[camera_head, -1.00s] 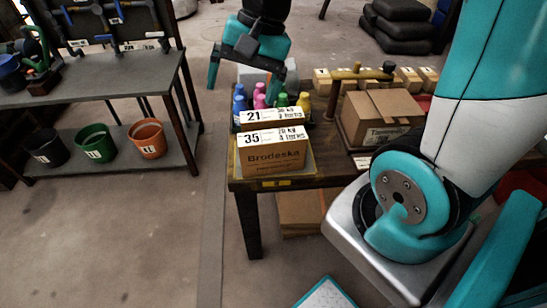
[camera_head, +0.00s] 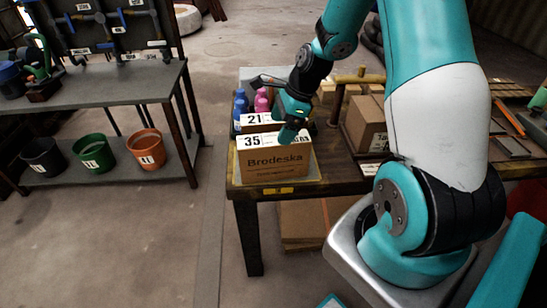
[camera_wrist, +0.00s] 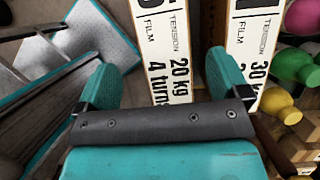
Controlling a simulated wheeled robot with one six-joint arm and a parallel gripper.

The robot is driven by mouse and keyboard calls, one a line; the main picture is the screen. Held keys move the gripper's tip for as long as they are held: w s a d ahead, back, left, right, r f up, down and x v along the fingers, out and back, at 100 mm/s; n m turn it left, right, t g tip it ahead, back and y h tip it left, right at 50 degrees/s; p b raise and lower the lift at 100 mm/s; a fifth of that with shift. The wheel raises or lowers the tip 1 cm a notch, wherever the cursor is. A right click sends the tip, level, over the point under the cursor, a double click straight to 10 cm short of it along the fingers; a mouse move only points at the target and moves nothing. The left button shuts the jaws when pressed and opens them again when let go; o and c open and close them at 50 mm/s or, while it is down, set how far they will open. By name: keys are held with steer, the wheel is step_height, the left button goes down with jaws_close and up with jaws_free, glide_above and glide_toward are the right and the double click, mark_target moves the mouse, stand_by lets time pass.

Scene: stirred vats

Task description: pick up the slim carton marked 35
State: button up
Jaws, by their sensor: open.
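The slim carton marked 35 (camera_head: 274,165) is brown with "Brodeska" on its front and a white label along its top. It stands upright at the near left corner of the table. My gripper (camera_head: 290,132) is open over its top, hiding part of the label. In the wrist view the carton's label (camera_wrist: 167,50) lies between the two fingers of my gripper (camera_wrist: 163,72). The left finger is beyond its left side. The right finger lies over the gap toward the carton marked 21 (camera_wrist: 250,45), overlapping that carton's edge in the picture. I cannot tell whether anything touches.
The carton marked 21 (camera_head: 256,121) stands close behind carton 35. Pink and purple bottles (camera_head: 262,101) stand behind it. A larger box (camera_head: 367,124) and a yellow-brown post (camera_head: 337,100) are to the right. A shelf with buckets (camera_head: 94,148) stands left, across clear floor.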

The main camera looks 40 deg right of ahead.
mark_target(274, 143)
steer(key=shift+d+p+x, duration=0.15)
steer(key=shift+x, duration=1.55)
steer(key=shift+d+p+x, duration=0.1)
steer(key=shift+p+x, duration=0.05)
steer(key=shift+x, duration=1.55)
jaws_close()
